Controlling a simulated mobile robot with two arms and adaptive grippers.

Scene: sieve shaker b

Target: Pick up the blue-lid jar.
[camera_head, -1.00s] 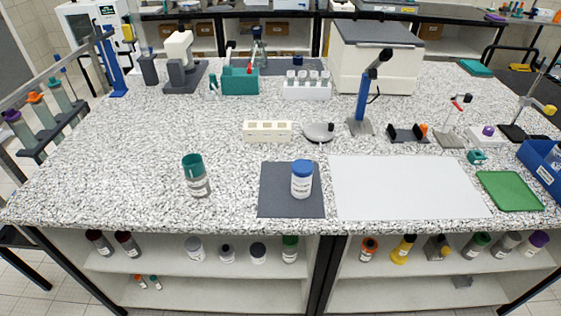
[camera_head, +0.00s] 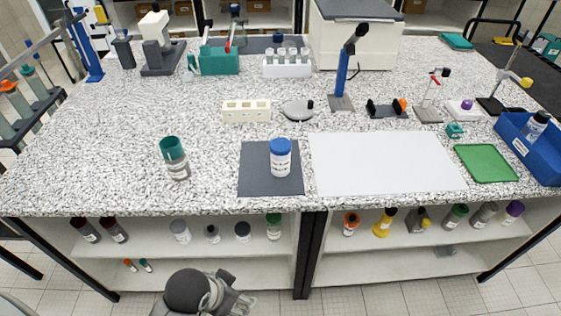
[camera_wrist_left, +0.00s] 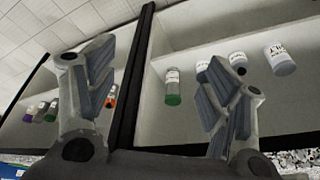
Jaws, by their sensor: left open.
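The blue-lid jar (camera_head: 280,158) is a white labelled jar with a blue cap. It stands upright on the dark grey mat (camera_head: 256,182) near the front edge of the bench. My left gripper (camera_head: 238,304) is low in front of the bench, below the top, apart from the jar. In the left wrist view its two fingers (camera_wrist_left: 155,90) are spread wide with nothing between them. That view faces the shelves under the bench, and the blue-lid jar does not show there. My right gripper is in neither current view.
A teal-lid jar (camera_head: 174,158) stands left of the mat. A white sheet (camera_head: 385,162) lies to its right, with a green tray (camera_head: 486,163) beyond. A white rack (camera_head: 246,111) and round dish (camera_head: 298,110) stand behind. Several bottles stand on the shelf (camera_head: 205,255) below.

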